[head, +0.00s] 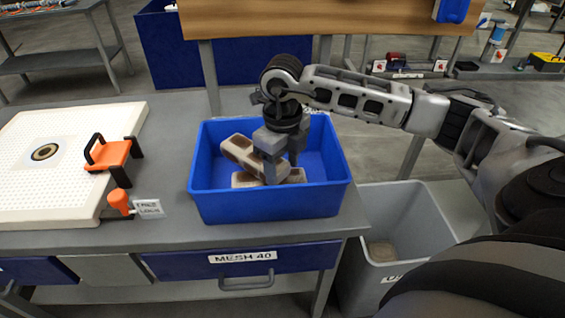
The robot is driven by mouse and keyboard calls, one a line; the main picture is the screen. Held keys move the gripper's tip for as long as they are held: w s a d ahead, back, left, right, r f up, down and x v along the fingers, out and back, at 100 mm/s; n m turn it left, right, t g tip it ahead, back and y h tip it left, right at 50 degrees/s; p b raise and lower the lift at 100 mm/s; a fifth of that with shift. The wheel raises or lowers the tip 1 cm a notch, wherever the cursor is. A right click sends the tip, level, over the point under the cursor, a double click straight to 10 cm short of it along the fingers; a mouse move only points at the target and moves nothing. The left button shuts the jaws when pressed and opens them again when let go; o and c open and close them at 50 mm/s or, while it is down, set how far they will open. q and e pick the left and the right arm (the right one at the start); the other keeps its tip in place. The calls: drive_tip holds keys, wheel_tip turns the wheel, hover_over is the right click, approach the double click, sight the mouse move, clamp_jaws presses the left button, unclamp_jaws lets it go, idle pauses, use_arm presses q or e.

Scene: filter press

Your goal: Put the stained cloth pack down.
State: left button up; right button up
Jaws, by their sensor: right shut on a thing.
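A stained cloth pack (241,153), beige with brown marks, is inside the blue bin (265,206) on the grey table. It is tilted, with one end raised, above or against another beige pack (243,180) lying lower in the bin. My right gripper (279,172) reaches down into the bin and is shut on the tilted pack. The fingers hide part of the packs, so I cannot tell whether they touch each other. My left gripper is not in view.
A white perforated plate (50,190) with an orange handle (108,154) and an orange knob (119,200) lies left of the bin. A grey bin (402,226) stands on the right, below table height.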

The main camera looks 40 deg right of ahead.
drive_tip(key=o, duration=1)
drive_tip(key=shift+o, duration=0.5)
drive_tip(key=shift+r, duration=0.2)
wheel_tip(320, 180, up, 13)
drive_tip(key=shift+f, duration=0.1)
